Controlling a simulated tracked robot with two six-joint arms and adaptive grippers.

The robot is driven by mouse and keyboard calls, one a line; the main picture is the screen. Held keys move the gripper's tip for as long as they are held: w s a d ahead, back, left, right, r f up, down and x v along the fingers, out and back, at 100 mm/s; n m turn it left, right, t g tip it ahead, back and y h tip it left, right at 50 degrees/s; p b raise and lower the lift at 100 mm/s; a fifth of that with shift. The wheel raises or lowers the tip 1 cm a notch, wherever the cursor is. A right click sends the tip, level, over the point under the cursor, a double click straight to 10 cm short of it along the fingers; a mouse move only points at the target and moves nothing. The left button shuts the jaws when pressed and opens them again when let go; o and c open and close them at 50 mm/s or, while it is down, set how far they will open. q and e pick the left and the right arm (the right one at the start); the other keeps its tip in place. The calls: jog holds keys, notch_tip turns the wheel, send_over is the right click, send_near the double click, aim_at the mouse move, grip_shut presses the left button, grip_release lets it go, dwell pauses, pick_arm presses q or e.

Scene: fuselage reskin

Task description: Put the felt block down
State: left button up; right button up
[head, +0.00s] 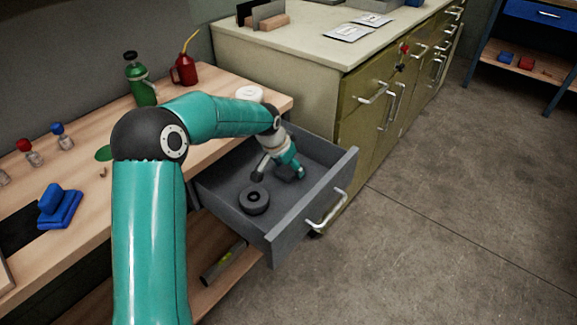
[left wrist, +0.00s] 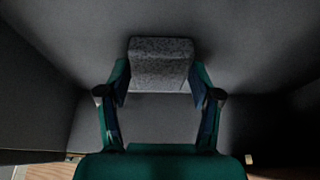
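The felt block (left wrist: 161,62) is a speckled grey block in the left wrist view. It sits between the two fingers of my left gripper (left wrist: 161,80), whose pads lie against its sides. In the head view my left gripper (head: 284,170) points down inside the open grey drawer (head: 318,195), near its back right part. There the block is small and dark, mostly hidden by the gripper. I cannot tell whether the block touches the drawer floor. My right gripper is not in view.
A black ring-shaped roll (head: 254,200) lies in the drawer, left of and nearer than my gripper. The drawer walls stand close around. The workbench (head: 215,150) holds a green bottle (head: 139,80), a red oil can (head: 184,70) and a blue block (head: 58,206).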

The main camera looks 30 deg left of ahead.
pick_arm(q)
jog(key=shift+o, duration=0.8)
jog(key=shift+r, duration=0.15)
jog(key=shift+s+r, duration=0.1)
jog(key=shift+r, duration=0.1)
jog(key=p+v, duration=0.2)
jog(key=v, duration=0.9)
jog(key=shift+r, duration=0.25)
jog(key=shift+s, duration=0.1)
